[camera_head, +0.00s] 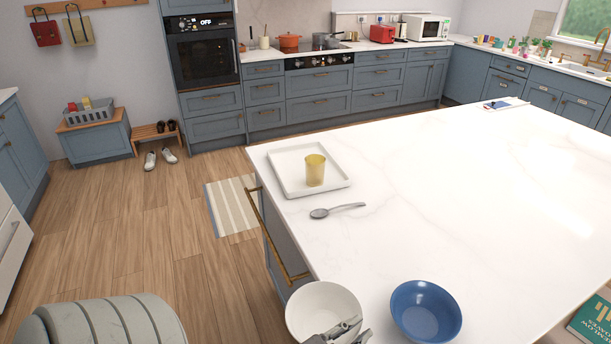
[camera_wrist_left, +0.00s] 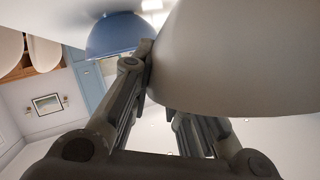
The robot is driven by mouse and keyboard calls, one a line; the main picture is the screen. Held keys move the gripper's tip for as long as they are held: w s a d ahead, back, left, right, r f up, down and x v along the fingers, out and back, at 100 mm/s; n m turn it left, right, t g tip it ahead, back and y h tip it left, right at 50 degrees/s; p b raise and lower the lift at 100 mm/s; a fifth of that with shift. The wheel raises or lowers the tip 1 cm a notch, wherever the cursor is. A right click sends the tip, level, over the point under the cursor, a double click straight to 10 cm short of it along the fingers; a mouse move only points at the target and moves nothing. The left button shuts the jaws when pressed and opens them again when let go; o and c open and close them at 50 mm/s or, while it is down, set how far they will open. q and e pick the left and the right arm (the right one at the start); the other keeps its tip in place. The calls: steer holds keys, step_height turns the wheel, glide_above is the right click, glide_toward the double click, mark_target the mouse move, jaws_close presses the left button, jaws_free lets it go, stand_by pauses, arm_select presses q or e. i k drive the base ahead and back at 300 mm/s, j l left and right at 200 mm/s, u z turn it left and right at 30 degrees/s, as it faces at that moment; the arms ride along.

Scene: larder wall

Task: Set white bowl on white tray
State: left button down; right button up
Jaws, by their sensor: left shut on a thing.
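The white bowl (camera_head: 318,298) is at the bottom of the head view, over the near left edge of the island. My left gripper (camera_head: 343,332) is shut on its near rim. In the left wrist view the bowl (camera_wrist_left: 235,60) fills the upper right, between and above the fingers (camera_wrist_left: 160,95). I cannot tell whether the bowl touches the counter. The white tray (camera_head: 283,170) lies flat at the island's far left corner, beyond the bowl. A yellow cup (camera_head: 315,172) stands upright on its right part. My right gripper is not in view.
A blue bowl (camera_head: 425,312) stands close to the right of the white bowl; it also shows in the left wrist view (camera_wrist_left: 112,36). A spoon (camera_head: 338,210) lies between the tray and the bowls. The island top (camera_head: 450,190) is largely clear to the right.

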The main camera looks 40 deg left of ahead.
mark_target(302, 162)
steer(key=i+j, duration=0.1)
steer(key=j, duration=0.9)
steer(key=i+j, duration=0.15)
steer(key=j, duration=0.85)
steer(key=i+j+z, duration=0.1)
steer(key=j, duration=0.6)
steer(key=i+j, duration=0.1)
steer(key=j, duration=0.6)
steer(key=i+j+z, duration=0.15)
steer(key=j, duration=0.6)
steer(key=j+z, duration=0.1)
steer(key=z, duration=0.85)
steer(key=k+l, duration=0.05)
